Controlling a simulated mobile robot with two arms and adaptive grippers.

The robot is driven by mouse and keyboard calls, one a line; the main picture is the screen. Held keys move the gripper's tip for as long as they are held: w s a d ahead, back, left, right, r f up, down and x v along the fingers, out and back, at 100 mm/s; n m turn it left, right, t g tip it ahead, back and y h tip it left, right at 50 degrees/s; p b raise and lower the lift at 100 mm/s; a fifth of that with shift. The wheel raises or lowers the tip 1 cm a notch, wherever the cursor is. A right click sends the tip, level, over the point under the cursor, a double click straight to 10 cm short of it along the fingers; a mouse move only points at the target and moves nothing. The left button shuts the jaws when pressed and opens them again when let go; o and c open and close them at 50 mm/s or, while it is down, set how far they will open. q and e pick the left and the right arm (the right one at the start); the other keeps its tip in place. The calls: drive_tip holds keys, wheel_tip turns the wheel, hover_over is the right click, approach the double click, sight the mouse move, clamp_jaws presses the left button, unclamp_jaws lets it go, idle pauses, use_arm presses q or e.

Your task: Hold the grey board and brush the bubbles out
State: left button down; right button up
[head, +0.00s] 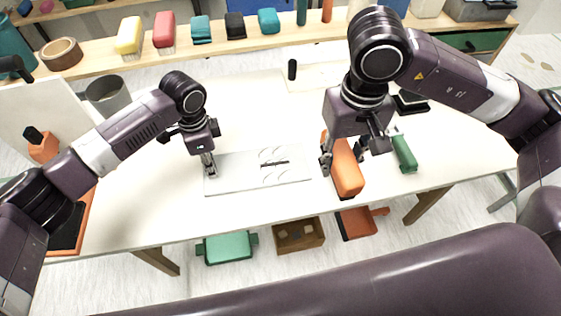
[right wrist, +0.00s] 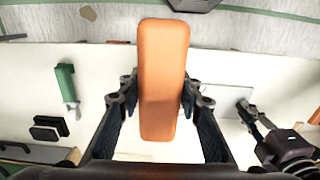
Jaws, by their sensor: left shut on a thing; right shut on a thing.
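The thin grey board (head: 240,181) lies on the white table, with pale curved bubble outlines and a short dark mark on its right half. My left gripper (head: 209,171) is shut on the board's left edge. The orange brush (head: 346,172) stands right of the board, apart from it. My right gripper (head: 343,155) is shut on the brush, its fingers on both sides of the orange body. The brush (right wrist: 163,75) also fills the middle of the right wrist view. I cannot tell whether it touches the table; its underside is mostly hidden. Part of the board (right wrist: 228,95) shows there too.
A green-handled tool (head: 404,153) and a black block (head: 410,103) lie right of the brush. A grey bin (head: 107,95) stands at the back left. A shelf (head: 215,53) with several coloured brushes and blocks runs behind. The table in front of the board is clear.

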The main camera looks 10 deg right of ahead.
drive_tip(key=o, duration=0.4)
drive_tip(key=c, duration=0.6)
drive_tip(key=shift+o, duration=0.2)
drive_tip(key=w+a+f+m, duration=0.8)
drive_tip(key=w+a+m, duration=0.1)
drive_tip(key=m, duration=0.9)
drive_tip(key=shift+w+a+f, duration=0.3)
drive_tip(key=shift+w+a, duration=0.05)
drive_tip(key=shift+a, duration=0.3)
drive_tip(key=shift+f, duration=3.25)
